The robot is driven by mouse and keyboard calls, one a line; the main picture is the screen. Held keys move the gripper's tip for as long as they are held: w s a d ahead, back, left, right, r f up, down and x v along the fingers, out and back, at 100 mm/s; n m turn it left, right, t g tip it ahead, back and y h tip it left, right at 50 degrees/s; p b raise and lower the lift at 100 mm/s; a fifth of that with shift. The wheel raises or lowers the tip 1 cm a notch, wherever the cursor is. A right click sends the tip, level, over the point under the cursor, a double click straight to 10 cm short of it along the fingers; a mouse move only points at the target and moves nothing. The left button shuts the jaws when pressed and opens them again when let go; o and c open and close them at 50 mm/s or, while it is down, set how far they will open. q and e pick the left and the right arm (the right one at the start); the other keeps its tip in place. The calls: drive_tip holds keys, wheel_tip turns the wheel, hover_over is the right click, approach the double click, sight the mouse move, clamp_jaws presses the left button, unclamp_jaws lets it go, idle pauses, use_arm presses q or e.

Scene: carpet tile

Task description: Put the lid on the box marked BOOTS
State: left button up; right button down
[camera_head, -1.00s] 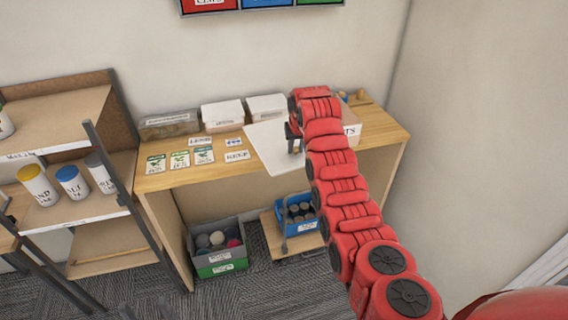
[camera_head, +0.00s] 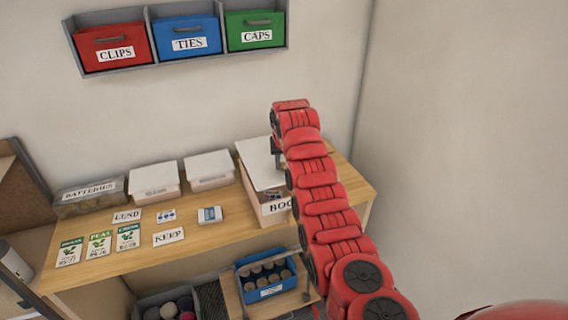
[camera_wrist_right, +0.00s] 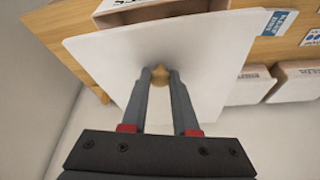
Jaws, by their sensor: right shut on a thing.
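The box with a label starting "BOO" (camera_head: 272,213) stands at the right part of the wooden bench, the rest of its label hidden by my right arm. Its front part is uncovered and shows dark contents. A flat white lid (camera_head: 257,160) is over the back part of the box. My right gripper (camera_wrist_right: 160,73) is shut on the lid's small round wooden knob; in the head view it is mostly behind my arm. In the right wrist view the lid (camera_wrist_right: 110,65) fills the middle, with the box's edge (camera_wrist_right: 150,12) beyond it. I cannot tell whether lid and box touch.
Two white lidded boxes (camera_head: 154,181) (camera_head: 209,170) and a BATTERIES box (camera_head: 90,196) stand left along the wall. Cards, including KEEP (camera_head: 169,237), lie in front. Red, blue and green bins (camera_head: 190,40) hang above. A blue crate (camera_head: 266,280) is below.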

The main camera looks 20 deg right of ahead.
sight(284, 171)
drive_tip(key=shift+s, duration=0.1)
drive_tip(key=shift+f, duration=0.15)
drive_tip(key=shift+f+b, duration=0.25)
drive_tip(key=shift+b, duration=0.45)
drive_tip(key=shift+f+b, duration=0.85)
drive_tip(key=shift+f, duration=0.75)
drive_tip(key=shift+f+b, duration=0.95)
drive_tip(key=shift+b, duration=0.55)
idle(0.5)
idle(0.4)
drive_tip(key=c, duration=0.6)
unclamp_jaws()
